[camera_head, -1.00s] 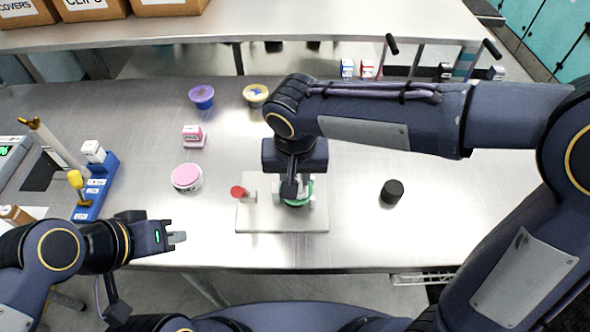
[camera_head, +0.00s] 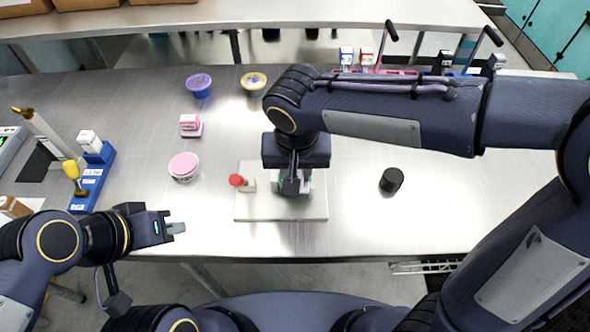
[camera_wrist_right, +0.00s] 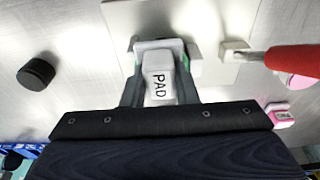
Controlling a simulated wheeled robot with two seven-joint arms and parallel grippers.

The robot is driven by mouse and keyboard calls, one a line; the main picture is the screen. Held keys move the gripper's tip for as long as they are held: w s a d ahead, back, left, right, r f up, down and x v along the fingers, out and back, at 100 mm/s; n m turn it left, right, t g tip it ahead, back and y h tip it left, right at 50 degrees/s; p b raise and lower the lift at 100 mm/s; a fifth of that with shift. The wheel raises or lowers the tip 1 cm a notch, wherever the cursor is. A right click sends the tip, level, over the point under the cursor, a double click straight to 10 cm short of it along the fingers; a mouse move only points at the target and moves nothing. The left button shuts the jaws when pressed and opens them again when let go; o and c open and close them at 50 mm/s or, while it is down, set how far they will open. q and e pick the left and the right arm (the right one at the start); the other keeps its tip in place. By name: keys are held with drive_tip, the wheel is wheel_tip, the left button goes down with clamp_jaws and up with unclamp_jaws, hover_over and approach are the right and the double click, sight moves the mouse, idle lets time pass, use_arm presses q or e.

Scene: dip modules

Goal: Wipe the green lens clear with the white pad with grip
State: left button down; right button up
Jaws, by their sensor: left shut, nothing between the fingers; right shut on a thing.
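My right gripper (camera_head: 292,184) is shut on the white pad (camera_wrist_right: 159,75), whose grip is marked PAD in the right wrist view. It points down over the pale board (camera_head: 250,208). The green lens is mostly hidden beneath the pad and gripper. Only slivers of the green lens (camera_wrist_right: 195,64) show beside the pad in the right wrist view. I cannot tell whether the pad touches it.
A red-ended tool (camera_head: 236,180) stands on the board, close left of my right gripper. A black cylinder (camera_head: 391,180) stands to the right. A pink tub (camera_head: 184,167), pink block (camera_head: 190,125), purple tub (camera_head: 199,86) and yellow tub (camera_head: 254,82) stand left and behind.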

drive_tip(key=shift+w+d+f, duration=0.1)
drive_tip(key=shift+w, duration=0.75)
drive_tip(key=shift+w+p, duration=0.35)
drive_tip(key=shift+w, duration=0.55)
use_arm(q)
drive_tip(key=shift+r, duration=0.45)
use_arm(e)
drive_tip(key=shift+w, duration=0.1)
use_arm(q)
drive_tip(key=shift+f, duration=0.15)
use_arm(e)
drive_tip(key=shift+s+b, duration=0.5)
drive_tip(key=shift+s, duration=0.45)
use_arm(q)
drive_tip(key=shift+f, duration=0.6)
use_arm(e)
drive_tip(key=shift+s+a, duration=0.2)
drive_tip(key=shift+s, duration=0.95)
use_arm(q)
drive_tip(key=shift+f+b, duration=0.1)
drive_tip(key=shift+b, duration=0.2)
use_arm(e)
drive_tip(key=shift+d, duration=0.15)
